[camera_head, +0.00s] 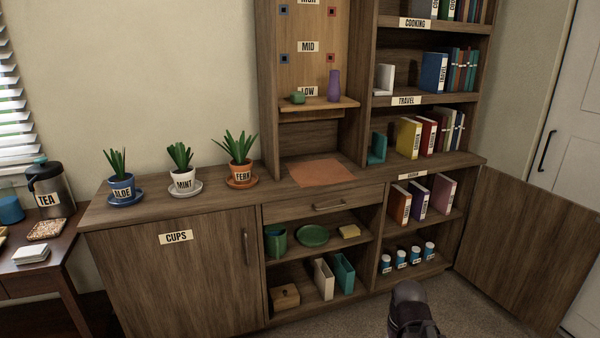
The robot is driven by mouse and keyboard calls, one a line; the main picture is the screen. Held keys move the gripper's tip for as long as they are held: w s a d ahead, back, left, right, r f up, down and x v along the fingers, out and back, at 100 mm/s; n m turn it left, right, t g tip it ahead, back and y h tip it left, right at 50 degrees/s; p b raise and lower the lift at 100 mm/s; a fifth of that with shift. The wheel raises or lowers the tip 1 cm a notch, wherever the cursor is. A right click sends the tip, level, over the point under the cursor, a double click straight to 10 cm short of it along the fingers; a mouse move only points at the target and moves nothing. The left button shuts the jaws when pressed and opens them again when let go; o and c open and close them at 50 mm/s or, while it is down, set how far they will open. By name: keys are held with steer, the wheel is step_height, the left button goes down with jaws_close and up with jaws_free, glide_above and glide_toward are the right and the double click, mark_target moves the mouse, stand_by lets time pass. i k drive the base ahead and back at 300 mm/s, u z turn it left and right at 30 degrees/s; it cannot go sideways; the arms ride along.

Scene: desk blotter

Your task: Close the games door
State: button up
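A brown wooden door (528,258) stands wide open at the right end of the cabinet, swung out to the right. No GAMES label shows on the face turned to me, so its name cannot be read. It appears hinged at the cabinet's right edge. The open compartment (435,222) beside it holds books above and several small white-and-blue jars below. My gripper (408,318) is a dark shape at the bottom edge, left of the door and apart from it in the picture. Its fingers cannot be made out.
The left CUPS door (180,275) is shut. The middle shelves (318,262) are open, under a shut drawer (325,204). Potted plants stand on the cabinet top. A white room door (570,140) is behind the open door at right. Carpet (455,312) between my gripper and the door looks clear.

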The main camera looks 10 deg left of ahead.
mark_target(531, 249)
steer(key=u, duration=0.35)
steer(key=i, duration=1)
steer(key=z, duration=0.2)
steer(key=k, duration=0.8)
steer(key=z, duration=0.55)
steer(key=k, duration=0.6)
steer(key=z, duration=0.25)
steer(key=i, duration=0.25)
steer(key=z, duration=0.1)
